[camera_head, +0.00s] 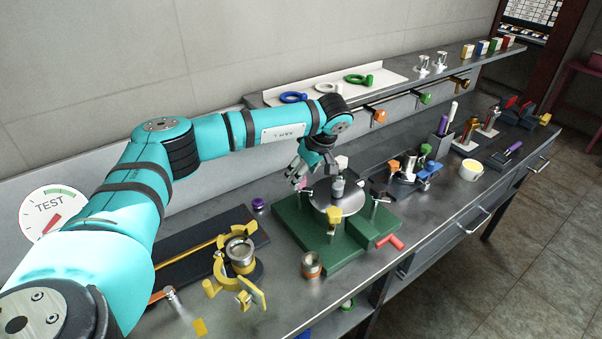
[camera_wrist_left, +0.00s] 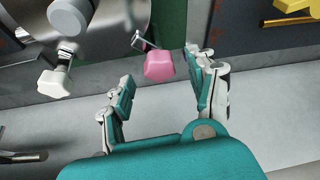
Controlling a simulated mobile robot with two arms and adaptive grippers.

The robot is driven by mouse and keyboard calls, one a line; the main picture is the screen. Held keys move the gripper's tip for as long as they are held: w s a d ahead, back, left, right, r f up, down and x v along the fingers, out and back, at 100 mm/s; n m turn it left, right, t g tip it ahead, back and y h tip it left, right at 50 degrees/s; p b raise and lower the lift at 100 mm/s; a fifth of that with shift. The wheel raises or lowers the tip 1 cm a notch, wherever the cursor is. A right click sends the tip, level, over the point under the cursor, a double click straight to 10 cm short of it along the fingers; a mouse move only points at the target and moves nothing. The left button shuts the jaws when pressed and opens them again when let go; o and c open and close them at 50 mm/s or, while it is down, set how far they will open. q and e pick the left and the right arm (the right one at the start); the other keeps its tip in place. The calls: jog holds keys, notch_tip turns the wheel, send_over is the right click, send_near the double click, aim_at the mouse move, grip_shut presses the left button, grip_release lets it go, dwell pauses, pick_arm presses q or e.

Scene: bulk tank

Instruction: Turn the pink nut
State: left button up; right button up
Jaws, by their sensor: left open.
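The pink nut (camera_wrist_left: 160,66) is a small faceted knob on a thin metal stem at the rim of a round metal plate (camera_wrist_left: 110,50). In the left wrist view my left gripper (camera_wrist_left: 160,80) is open, with one finger on each side of the nut and a gap to both. The nut sits near the fingertip level. In the head view my left gripper (camera_head: 296,176) reaches down at the back left edge of the plate (camera_head: 350,200) on the green base (camera_head: 316,240). The nut is mostly hidden there. My right gripper is not in view.
A yellow nut (camera_head: 333,214) and a white nut (camera_wrist_left: 55,83) stand around the plate, with a grey fitting (camera_head: 338,188) on top. A yellow clamp fixture (camera_head: 238,256) stands left of the base. A shelf (camera_head: 392,92) runs behind.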

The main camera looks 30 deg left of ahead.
aim_at(303, 184)
pick_arm(q)
jog(key=shift+x, duration=1.05)
jog(key=shift+a+f, duration=0.15)
jog(key=shift+f, duration=0.15)
jog(key=c, duration=1.1)
jog(key=shift+c, duration=0.2)
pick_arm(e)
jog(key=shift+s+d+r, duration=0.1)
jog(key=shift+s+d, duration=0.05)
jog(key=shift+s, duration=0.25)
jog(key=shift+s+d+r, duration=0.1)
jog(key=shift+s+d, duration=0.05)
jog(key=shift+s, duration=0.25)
